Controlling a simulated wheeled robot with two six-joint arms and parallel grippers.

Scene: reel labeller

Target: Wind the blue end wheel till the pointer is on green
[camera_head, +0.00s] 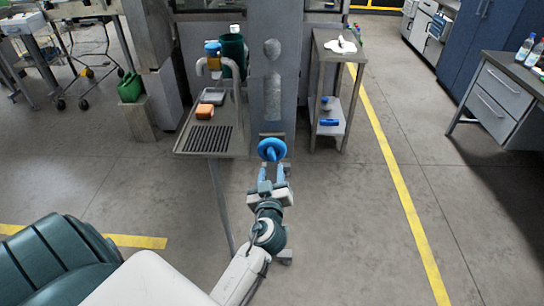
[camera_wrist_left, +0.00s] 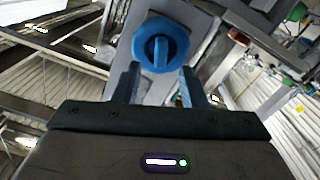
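The blue end wheel (camera_head: 272,149) is on the front of a grey upright panel. In the left wrist view the wheel (camera_wrist_left: 174,45) is a round blue disc with a raised bar across its middle, close to upright in the picture. My left gripper (camera_head: 274,166) is just in front of the wheel, fingers pointing at it. No pointer or green mark can be made out. My right gripper is not in view.
A grey shelf stand (camera_head: 320,100) is on the right. A yellow floor line (camera_head: 400,192) runs past it.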

